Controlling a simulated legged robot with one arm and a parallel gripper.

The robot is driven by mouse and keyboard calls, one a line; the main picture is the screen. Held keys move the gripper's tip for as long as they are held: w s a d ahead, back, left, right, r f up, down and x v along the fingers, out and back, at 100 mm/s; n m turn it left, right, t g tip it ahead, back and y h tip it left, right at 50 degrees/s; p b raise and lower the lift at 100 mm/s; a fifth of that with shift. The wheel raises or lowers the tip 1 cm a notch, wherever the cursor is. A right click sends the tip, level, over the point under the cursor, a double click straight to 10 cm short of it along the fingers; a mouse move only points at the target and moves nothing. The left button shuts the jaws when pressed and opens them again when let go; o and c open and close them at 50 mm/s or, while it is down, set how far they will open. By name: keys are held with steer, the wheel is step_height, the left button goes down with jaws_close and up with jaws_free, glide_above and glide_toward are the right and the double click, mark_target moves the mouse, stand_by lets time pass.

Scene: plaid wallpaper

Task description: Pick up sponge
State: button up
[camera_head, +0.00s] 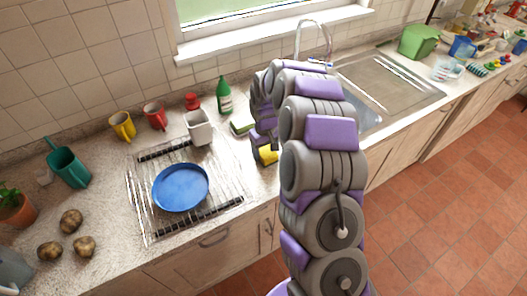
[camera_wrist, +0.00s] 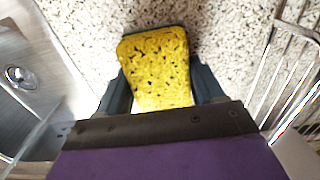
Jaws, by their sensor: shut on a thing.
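A yellow sponge with dark pores (camera_wrist: 157,68) fills the middle of the wrist view, with a thin dark green edge along its far side. My gripper (camera_wrist: 160,92) has one finger on each side of the sponge and is shut on it. In the head view the yellow sponge (camera_head: 267,156) shows at the tip of my gripper (camera_head: 263,148), over the counter between the dish rack and the sink. My arm hides part of it there. Whether the sponge touches the counter is hard to tell.
A wire dish rack (camera_head: 240,189) with a blue plate (camera_head: 181,187) stands left of my gripper. A green bottle (camera_head: 224,96) and another green sponge-like block (camera_head: 242,126) are behind it. The sink (camera_head: 362,112) is to the right, partly hidden by my arm.

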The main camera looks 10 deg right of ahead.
mark_target(269, 150)
steer(key=shift+d+r, duration=0.3)
steer(key=r, duration=0.1)
steer(key=r+p, duration=0.1)
steer(key=shift+d+r, duration=0.35)
steer(key=shift+s+r, duration=0.15)
steer(key=shift+s, duration=0.1)
steer(key=s+d, duration=0.1)
steer(key=s, duration=0.3)
steer(key=s+d+p, duration=0.1)
steer(key=s, duration=0.3)
steer(key=s+d+r+p, duration=0.1)
steer(key=s+d, duration=0.1)
steer(key=s, duration=0.3)
steer(key=shift+s+r, duration=0.1)
steer(key=shift+s, duration=0.8)
steer(key=shift+d, duration=0.1)
